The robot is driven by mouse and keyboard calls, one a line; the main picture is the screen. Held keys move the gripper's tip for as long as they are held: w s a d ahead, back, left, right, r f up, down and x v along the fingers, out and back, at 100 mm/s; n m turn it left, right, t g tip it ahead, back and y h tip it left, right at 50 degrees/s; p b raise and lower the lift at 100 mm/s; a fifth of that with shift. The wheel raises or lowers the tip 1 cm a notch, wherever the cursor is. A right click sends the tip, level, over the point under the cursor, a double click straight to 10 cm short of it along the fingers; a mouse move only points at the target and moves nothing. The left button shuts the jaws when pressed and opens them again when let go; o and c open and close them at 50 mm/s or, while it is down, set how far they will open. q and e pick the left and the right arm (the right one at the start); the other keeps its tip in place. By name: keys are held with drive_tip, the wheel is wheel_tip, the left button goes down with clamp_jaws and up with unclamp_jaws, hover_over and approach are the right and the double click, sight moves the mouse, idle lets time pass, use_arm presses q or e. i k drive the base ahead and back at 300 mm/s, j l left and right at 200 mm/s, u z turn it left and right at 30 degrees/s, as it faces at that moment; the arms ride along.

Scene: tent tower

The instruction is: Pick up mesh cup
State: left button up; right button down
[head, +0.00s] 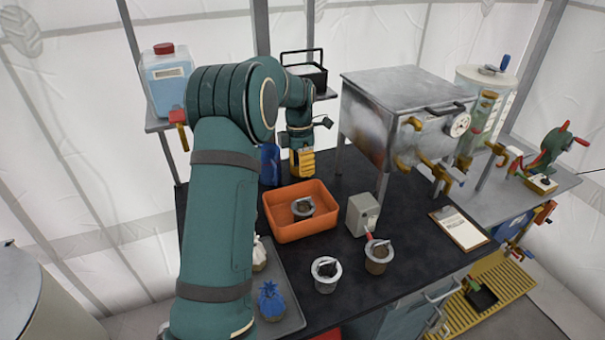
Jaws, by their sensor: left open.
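One cup (303,208) sits inside the orange bin (283,232). A second cup (326,276), dark inside, stands at the front of the table. A third cup (379,258), with brown contents, stands just right of it. I cannot tell which of them is the mesh cup. My left gripper (303,165), with yellow fingers, points down behind the orange bin, apart from all three cups. It is open with no object visible in it. My right gripper is out of view.
A clipboard (459,228) lies at right. A tray (293,317) with tied bags is at front left, partly behind my arm.

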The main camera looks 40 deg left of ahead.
sight(326, 271)
drive_tip(key=k+l, duration=0.75)
drive_tip(key=l, duration=0.2)
